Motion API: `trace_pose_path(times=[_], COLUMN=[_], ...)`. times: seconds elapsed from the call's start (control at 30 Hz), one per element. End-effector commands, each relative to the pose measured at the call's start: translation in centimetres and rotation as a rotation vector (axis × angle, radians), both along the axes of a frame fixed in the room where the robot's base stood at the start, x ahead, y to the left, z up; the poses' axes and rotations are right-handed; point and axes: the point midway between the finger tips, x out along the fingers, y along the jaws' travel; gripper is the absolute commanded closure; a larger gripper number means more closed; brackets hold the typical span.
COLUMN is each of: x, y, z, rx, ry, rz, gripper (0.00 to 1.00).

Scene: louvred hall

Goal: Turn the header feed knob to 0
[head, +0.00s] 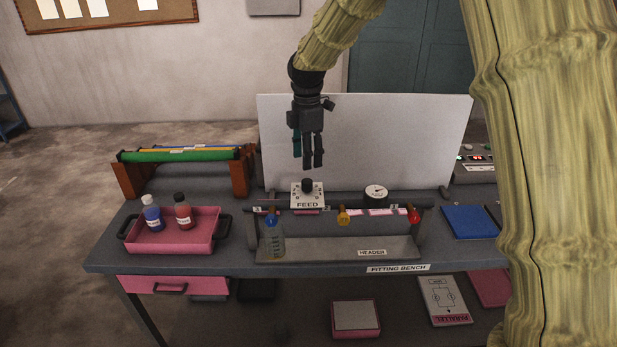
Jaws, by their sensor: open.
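The header feed knob (307,185) is a small dark knob on a white plate labelled FEED (307,202), at the left part of the header rig on the bench. The scale marks around it are too small to read, so its setting cannot be told. My gripper (313,166) hangs fingers down just above the knob in the head view. It is open and empty, and appears apart from the knob. The header (330,249) is a grey tray-like base with a dark pipe carrying a blue, a yellow and a red valve knob.
A round gauge (376,193) stands right of the feed plate. A clear bottle (273,240) stands at the header's left front. A pink tray (205,232) with two bottles is at left. A white panel (400,140) rises behind. A blue pad (468,222) lies at right.

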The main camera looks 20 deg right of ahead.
Motion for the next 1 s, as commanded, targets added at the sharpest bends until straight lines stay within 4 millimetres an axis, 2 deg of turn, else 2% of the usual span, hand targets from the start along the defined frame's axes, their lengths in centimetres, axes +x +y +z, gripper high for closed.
trace_pose_path(times=[0.3, 0.5, 0.7, 1.0], x=[-0.1, -0.1, 0.0, 0.0], y=[0.0, 0.1, 0.1, 0.1], z=[-5.0, -7.3, -8.4, -8.5], rx=[0.001, 0.001, 0.002, 0.002], ry=[0.004, 0.001, 0.000, -0.001], rz=[-0.001, -0.001, -0.001, -0.001], gripper=[0.50, 0.50, 0.50, 0.50])
